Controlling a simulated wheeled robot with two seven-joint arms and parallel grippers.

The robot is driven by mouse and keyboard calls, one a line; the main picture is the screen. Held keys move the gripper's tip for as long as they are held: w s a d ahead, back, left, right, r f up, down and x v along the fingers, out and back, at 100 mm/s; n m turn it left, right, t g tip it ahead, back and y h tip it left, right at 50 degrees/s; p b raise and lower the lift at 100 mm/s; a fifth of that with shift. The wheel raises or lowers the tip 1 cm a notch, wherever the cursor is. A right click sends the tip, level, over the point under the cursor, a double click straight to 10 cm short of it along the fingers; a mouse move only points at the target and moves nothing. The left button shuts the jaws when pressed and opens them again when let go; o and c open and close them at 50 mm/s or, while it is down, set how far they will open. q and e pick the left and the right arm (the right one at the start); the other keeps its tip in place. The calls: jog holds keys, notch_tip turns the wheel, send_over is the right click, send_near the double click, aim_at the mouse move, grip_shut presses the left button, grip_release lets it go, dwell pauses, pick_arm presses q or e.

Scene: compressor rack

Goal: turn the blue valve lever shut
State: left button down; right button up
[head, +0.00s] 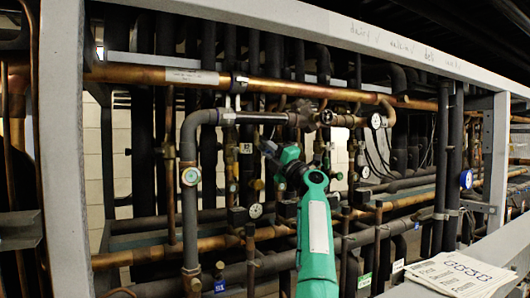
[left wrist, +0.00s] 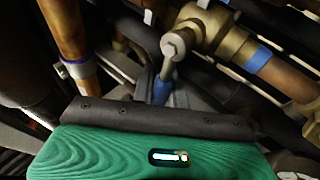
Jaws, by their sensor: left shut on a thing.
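The blue valve lever (left wrist: 162,92) shows in the left wrist view, running down from a bolt head on a brass valve body (left wrist: 203,28). My left gripper (head: 268,150) reaches up into the pipework in the middle of the head view. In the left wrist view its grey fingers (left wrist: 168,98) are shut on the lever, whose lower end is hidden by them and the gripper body. I cannot make out the lever in the head view. My right gripper is in neither view.
A copper pipe (head: 260,84) crosses above my gripper, with gauges and dark insulated pipes close around it. A grey frame post (head: 62,140) stands at the left. Printed sheets (head: 455,275) lie on a ledge at the lower right.

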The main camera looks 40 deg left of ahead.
pick_arm(q)
jog(key=shift+r+m+t, duration=0.3)
jog(key=shift+m+t, duration=0.2)
jog(key=shift+m, duration=0.1)
jog(key=c, duration=1.7)
grip_release()
jog(key=shift+w+f, duration=0.1)
jog(key=shift+f, duration=0.1)
